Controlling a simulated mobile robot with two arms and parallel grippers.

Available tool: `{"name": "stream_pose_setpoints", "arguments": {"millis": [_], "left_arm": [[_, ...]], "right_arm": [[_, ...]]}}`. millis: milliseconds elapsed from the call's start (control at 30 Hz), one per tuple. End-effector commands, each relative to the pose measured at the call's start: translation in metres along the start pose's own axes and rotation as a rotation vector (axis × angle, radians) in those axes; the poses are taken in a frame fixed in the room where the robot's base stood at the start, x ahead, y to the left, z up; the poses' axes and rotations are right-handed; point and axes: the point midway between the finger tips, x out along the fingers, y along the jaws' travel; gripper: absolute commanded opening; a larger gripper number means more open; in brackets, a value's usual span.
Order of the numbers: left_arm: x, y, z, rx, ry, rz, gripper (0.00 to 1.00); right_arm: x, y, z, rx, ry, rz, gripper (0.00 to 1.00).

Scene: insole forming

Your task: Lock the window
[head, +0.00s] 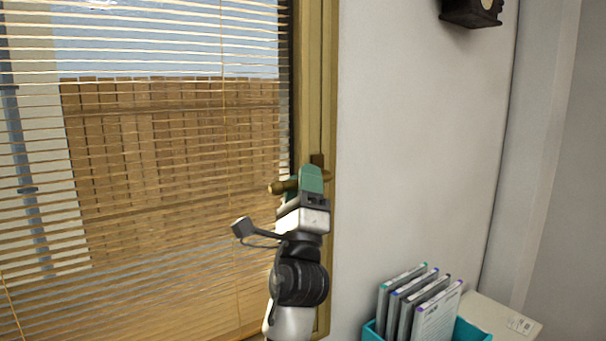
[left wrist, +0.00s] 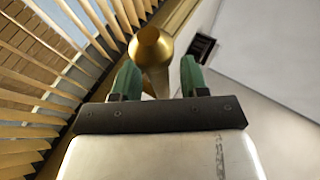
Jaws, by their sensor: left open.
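The brass window handle (head: 276,188) sticks out to the left, about level, from its mount on the gold-brown window frame (head: 315,90). My left gripper (head: 301,181), with green fingertips, is at the handle and hides part of it. In the left wrist view the handle (left wrist: 150,46) points toward the camera with its round end, between the two open fingers of the left gripper (left wrist: 159,77). I cannot tell whether either finger touches it. My right gripper is not in view.
Blinds (head: 150,160) cover the window pane left of the handle. A bare white wall (head: 415,130) lies to the right.

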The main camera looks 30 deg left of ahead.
Motion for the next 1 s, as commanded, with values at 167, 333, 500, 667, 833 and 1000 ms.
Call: {"name": "stream_pose_setpoints", "arguments": {"millis": [167, 333, 500, 667, 833, 1000], "left_arm": [[0.002, 0.001, 0.0, 0.0, 0.0, 0.0, 0.44], [0.001, 0.0, 0.0, 0.0, 0.0, 0.0, 0.35], [0.001, 0.0, 0.0, 0.0, 0.0, 0.0, 0.09], [0.001, 0.001, 0.0, 0.0, 0.0, 0.001, 0.0], [0.001, 0.001, -0.001, -0.001, -0.001, 0.0, 0.0], [-0.003, 0.003, -0.001, -0.009, -0.014, -0.004, 0.0]], "right_arm": [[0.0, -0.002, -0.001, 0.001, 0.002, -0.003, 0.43], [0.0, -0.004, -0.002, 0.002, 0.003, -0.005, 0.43], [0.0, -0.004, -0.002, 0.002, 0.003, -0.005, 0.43], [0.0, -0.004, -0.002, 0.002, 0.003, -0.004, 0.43], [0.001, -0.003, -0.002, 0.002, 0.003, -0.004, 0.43], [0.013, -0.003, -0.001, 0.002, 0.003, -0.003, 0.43]]}}
